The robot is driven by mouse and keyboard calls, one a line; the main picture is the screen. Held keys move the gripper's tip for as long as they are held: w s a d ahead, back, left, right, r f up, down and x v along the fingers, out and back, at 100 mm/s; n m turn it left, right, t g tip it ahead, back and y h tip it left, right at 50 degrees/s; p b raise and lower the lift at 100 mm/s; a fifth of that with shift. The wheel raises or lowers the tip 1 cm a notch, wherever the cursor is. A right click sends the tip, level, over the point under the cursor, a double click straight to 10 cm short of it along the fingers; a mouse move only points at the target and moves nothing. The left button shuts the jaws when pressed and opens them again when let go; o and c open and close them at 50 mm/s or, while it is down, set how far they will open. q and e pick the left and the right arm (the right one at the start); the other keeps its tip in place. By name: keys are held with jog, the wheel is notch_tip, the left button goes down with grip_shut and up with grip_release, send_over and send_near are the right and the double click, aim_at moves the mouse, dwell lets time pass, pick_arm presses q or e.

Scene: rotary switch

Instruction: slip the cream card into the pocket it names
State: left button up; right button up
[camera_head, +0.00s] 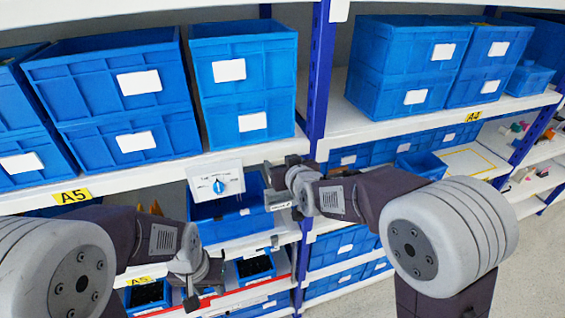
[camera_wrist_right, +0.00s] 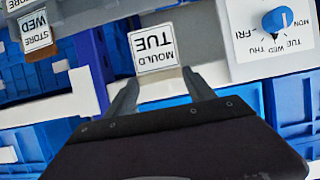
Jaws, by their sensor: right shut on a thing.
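The cream card (camera_wrist_right: 154,52) shows in the right wrist view, upside down in the picture, and reads MOULD, TUE. It sits between the fingertips of my right gripper (camera_wrist_right: 161,78), which is shut on it. In the head view my right gripper (camera_head: 270,184) is in front of the shelf, to the right of the dial panel. No pocket marked MOULD shows clearly. My left gripper (camera_head: 205,276) hangs low near the lower shelf; its finger gap is unclear.
A white dial panel (camera_head: 203,183) with a blue knob (camera_head: 219,186) stands left of my right gripper; weekday marks show in the right wrist view (camera_wrist_right: 275,23). Blue bins (camera_head: 243,80) fill the shelves. A blue upright post (camera_head: 317,85) stands near my right gripper.

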notch_tip(320, 180, down, 7)
jog(key=b, duration=0.6)
jog(key=shift+s+f, duration=0.15)
jog(key=shift+f, duration=0.05)
jog(key=o, duration=1.4)
jog(key=b+v, duration=0.2)
jog(key=v, duration=0.7)
jog(key=shift+s, duration=0.1)
